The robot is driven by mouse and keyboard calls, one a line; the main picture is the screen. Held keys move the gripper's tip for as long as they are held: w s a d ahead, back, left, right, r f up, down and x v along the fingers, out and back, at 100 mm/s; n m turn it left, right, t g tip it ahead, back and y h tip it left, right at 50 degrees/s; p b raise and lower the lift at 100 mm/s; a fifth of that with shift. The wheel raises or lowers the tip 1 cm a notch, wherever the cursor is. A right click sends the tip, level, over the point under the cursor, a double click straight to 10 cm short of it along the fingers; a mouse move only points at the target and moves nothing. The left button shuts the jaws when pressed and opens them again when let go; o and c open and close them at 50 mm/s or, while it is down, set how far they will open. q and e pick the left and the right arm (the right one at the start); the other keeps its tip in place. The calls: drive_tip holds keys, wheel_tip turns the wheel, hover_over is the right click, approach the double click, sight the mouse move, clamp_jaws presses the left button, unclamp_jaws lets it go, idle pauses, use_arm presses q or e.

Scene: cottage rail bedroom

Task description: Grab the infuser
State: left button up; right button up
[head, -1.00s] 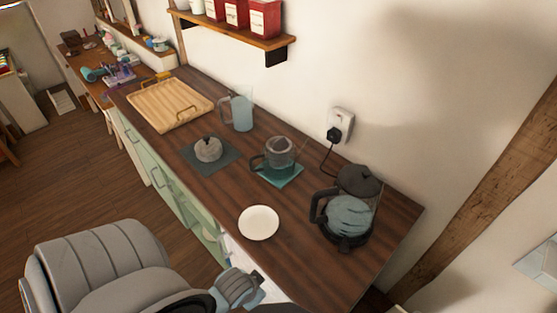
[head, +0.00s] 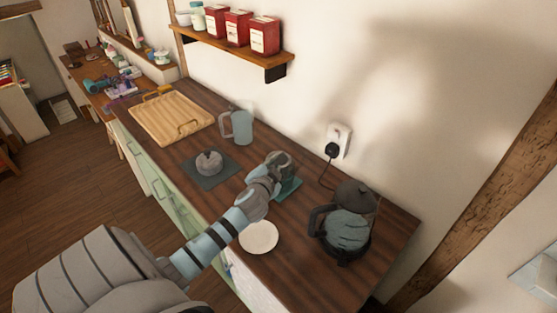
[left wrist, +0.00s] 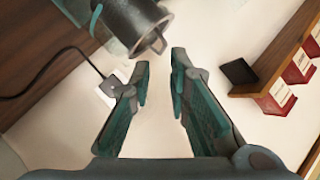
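The infuser (left wrist: 135,20) shows at the top of the left wrist view as a dark grey cylinder with a small shiny tab. Glass of the cup with teal edges (left wrist: 93,18) shows beside it. My left gripper (left wrist: 162,60) is open and empty, its fingertips just short of the tab. In the head view my left arm reaches over the counter, and the left gripper (head: 279,163) covers most of the cup and infuser. The cup's teal mat (head: 290,187) shows partly beside it. My right gripper is out of view.
A white plate (head: 259,238) lies under my left arm. A kettle (head: 346,231) stands to the right, with its plug in a wall socket (head: 339,139). A pitcher (head: 240,127), a lidded grey pot (head: 209,162) and a wooden tray (head: 170,117) stand left. A shelf (head: 240,51) juts from the wall.

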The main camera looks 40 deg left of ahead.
use_arm(q)
drive_tip(key=x, duration=0.8)
drive_tip(key=shift+s+r, duration=0.1)
drive_tip(key=shift+r, duration=0.05)
clamp_jaws()
drive_tip(key=shift+s, duration=0.15)
